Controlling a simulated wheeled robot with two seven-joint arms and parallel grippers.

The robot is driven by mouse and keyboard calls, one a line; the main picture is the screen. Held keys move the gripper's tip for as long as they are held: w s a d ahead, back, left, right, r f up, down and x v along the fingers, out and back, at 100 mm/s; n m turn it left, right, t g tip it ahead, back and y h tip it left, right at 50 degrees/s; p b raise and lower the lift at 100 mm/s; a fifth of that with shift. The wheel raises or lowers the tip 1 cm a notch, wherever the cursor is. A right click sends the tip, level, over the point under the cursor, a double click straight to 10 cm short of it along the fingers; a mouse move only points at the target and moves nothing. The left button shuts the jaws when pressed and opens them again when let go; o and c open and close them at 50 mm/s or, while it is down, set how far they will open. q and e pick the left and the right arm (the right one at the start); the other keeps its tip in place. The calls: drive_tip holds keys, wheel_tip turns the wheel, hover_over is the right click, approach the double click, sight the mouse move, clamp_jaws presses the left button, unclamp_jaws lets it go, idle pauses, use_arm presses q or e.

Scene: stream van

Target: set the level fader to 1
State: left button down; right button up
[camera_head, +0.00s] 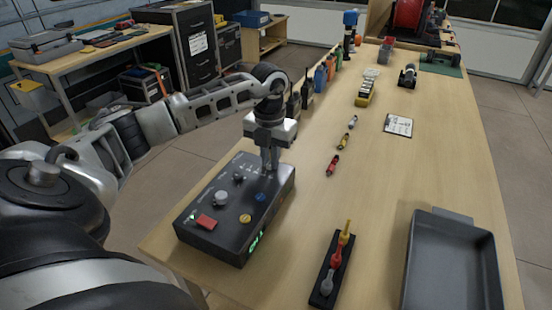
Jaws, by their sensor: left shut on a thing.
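The dark control box (222,240) stands at the near left edge of the wooden bench. Its top carries a red button (206,222), a yellow knob (245,218), a blue knob (261,197), grey knobs and small white markings. My left gripper (269,168) points down onto the box's far right part, its fingers shut at the panel. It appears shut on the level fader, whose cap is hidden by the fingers. The fader's setting cannot be read. A green lit display (256,242) is on the box's near side, too small to read. My right gripper is out of view.
A grey tray (451,265) lies at the near right. A black holder with coloured pieces (326,285) lies between box and tray. Several small connectors, a paper card (398,125) and handheld radios stand farther back. The bench's middle is mostly clear.

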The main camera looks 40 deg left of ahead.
sight(269, 162)
use_arm(q)
drive_tip(key=shift+a, duration=0.25)
drive_tip(key=c, duration=1.4)
unclamp_jaws()
drive_tip(key=shift+c, duration=0.2)
drive_tip(key=shift+r, duration=0.1)
wheel_tip(269, 162, up, 16)
drive_tip(key=shift+p, duration=0.4)
